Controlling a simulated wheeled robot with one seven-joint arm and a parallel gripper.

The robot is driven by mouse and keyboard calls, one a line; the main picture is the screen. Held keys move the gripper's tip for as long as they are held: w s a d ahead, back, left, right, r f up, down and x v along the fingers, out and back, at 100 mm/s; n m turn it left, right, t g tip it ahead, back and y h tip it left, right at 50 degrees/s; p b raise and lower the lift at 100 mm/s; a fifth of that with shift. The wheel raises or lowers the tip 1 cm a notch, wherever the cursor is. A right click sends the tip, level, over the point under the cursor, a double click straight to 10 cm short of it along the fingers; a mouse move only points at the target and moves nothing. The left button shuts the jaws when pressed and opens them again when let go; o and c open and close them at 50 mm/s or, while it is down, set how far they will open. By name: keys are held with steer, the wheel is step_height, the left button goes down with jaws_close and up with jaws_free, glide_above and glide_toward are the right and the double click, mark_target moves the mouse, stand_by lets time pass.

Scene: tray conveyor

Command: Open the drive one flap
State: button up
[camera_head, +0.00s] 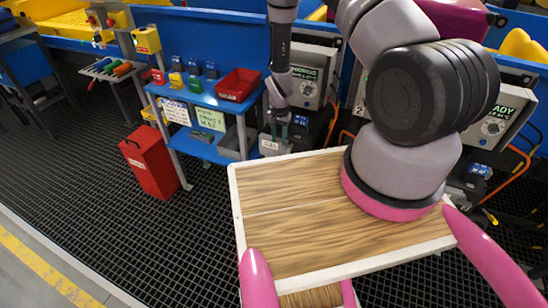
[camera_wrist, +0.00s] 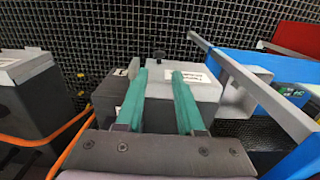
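A grey box with a white label (camera_head: 272,147) stands low below the first drive unit (camera_head: 309,80), whose green display is lit. In the wrist view the light grey box (camera_wrist: 208,92) lies under and beyond my fingers, with a small dark knob (camera_wrist: 158,55) at its far edge. I cannot tell which part is the flap or whether it is open; the label is too small to read. My gripper (camera_wrist: 159,76) has two teal fingers, parted with nothing visible between them. It points down over the box; contact is unclear. It also shows in the head view (camera_head: 277,128).
A blue shelf stand (camera_head: 200,102) with a red bin (camera_head: 238,84) stands left of the gripper. A red toolbox (camera_head: 150,163) is on the black mesh floor. Another dark box (camera_wrist: 32,95) and an orange cable (camera_wrist: 75,125) are left in the wrist view. My wooden tray top fills the foreground.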

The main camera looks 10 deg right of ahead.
mark_target(273, 149)
step_height(273, 149, down, 10)
steer(key=shift+r, duration=0.15)
stand_by(0.3)
jaws_close()
stand_by(1.3)
